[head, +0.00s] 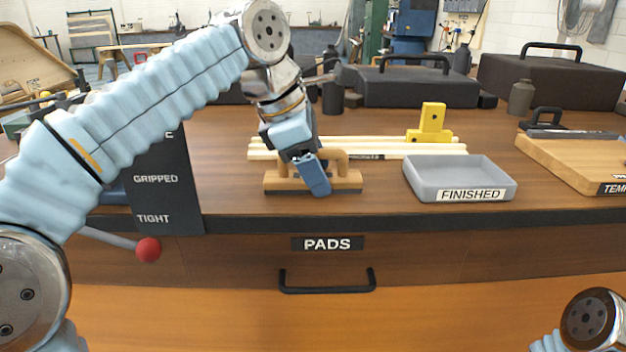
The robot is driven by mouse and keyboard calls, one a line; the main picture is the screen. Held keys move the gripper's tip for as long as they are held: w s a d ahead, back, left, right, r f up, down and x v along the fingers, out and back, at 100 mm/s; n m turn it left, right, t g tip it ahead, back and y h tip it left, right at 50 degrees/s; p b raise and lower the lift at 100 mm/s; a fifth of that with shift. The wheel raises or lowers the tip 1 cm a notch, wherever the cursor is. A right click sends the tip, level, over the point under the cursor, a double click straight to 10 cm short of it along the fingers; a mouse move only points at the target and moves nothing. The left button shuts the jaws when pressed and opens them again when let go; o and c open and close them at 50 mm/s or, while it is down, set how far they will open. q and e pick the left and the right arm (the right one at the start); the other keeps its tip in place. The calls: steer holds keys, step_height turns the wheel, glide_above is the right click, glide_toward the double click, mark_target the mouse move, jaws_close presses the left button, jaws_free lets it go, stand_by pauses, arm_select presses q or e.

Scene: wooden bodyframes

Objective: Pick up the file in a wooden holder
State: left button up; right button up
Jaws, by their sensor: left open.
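The file in its wooden holder (345,181) lies on the bench near its front edge, a tan body with a raised handle and a dark underside. My left gripper (314,180) reaches down over it from above, with a blue finger in front of the holder's middle and hiding part of it. The left gripper is open; whether it touches the holder I cannot tell. Of my right arm only a joint shows at the lower right corner; its gripper is out of view.
Pale wooden strips (390,149) lie just behind the holder, with a yellow block (428,123) on them. A grey FINISHED tray (460,178) stands to the right, then a wooden board (575,160). A dark panel marked GRIPPED (160,180) and a red-knobbed lever (148,250) are left.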

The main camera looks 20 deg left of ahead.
arm_select(q)
steer(key=shift+c, duration=0.3)
steer(key=c, duration=0.8)
steer(key=shift+r, duration=0.35)
steer(key=shift+c, duration=0.6)
step_height(320, 180, up, 3)
steer(key=shift+p, duration=0.85)
steer(key=s+d+r+p, duration=0.2)
steer(key=s+d+r, duration=0.2)
steer(key=s+r, duration=0.5)
steer(key=s, duration=0.4)
steer(key=shift+s+r, duration=0.15)
steer(key=shift+s, duration=0.05)
steer(key=shift+d, duration=0.1)
